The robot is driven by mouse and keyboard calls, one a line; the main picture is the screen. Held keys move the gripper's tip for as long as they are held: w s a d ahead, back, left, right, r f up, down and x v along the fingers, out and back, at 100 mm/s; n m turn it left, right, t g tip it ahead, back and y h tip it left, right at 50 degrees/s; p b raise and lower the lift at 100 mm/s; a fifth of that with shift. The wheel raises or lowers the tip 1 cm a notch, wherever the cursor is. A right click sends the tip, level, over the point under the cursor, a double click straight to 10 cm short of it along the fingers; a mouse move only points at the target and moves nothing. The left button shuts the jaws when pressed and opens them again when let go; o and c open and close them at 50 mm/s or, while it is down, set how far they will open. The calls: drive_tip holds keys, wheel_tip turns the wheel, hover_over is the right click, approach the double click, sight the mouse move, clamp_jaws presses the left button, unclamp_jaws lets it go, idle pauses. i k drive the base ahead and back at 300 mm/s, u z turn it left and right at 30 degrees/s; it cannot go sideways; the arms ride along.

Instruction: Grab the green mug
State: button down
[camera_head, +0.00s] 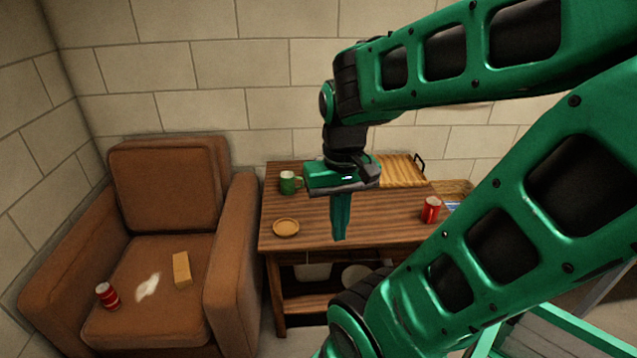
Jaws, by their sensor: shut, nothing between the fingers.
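The green mug (288,183) stands upright on the wooden table (390,225), near its back left corner. Its handle points right, toward my gripper. My gripper (339,238) is to the right of the mug and nearer to me, pointing down over the table. Its fingers are together and hold nothing. The gripper body is close to the mug's handle in the picture, but the mug looks free of it. I cannot tell how high the fingertips are above the table.
A small tan dish (286,227) lies near the table's left front edge. A red can (431,210) stands on the right. A wooden tray (401,170) is at the back. A brown armchair (165,195) stands left, with a can (107,295) and a tan block (182,270) on its seat.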

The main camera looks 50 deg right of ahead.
sight(292, 184)
drive_tip(key=z, duration=0.8)
drive_tip(key=i, duration=0.15)
drive_tip(key=k, duration=0.4)
drive_tip(key=z, duration=0.3)
drive_tip(key=i, duration=1)
drive_tip(key=u, duration=0.3)
